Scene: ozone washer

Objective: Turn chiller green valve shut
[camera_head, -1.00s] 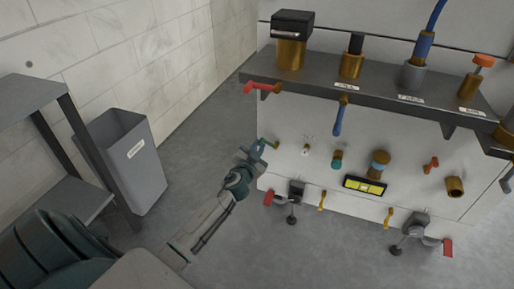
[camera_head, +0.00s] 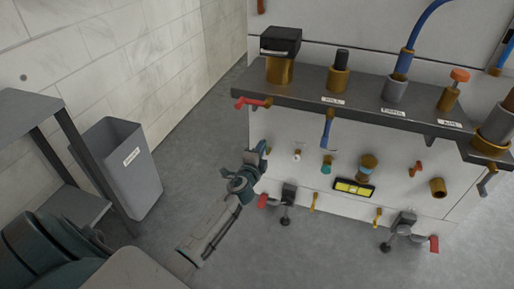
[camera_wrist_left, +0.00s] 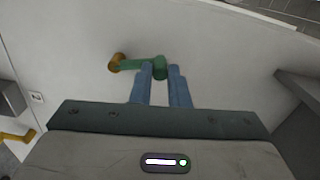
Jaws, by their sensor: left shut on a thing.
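The chiller green valve (camera_wrist_left: 138,64) is a green lever on a brass stem, standing out from the white panel in the left wrist view. The lever points right from the stem. My left gripper (camera_wrist_left: 161,70) is shut on the lever's free end, with one blue finger on each side. In the head view my left gripper (camera_head: 264,149) is at the left edge of the machine's front panel and hides most of the valve. My right gripper is not in view.
The machine's dark shelf (camera_head: 300,93) overhangs the panel, with a red-handled valve (camera_head: 252,102) above my gripper and a red-handled fitting (camera_head: 264,201) below. A grey bin (camera_head: 130,175) and dark rack (camera_head: 75,203) stand left. Floor between bin and machine is clear.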

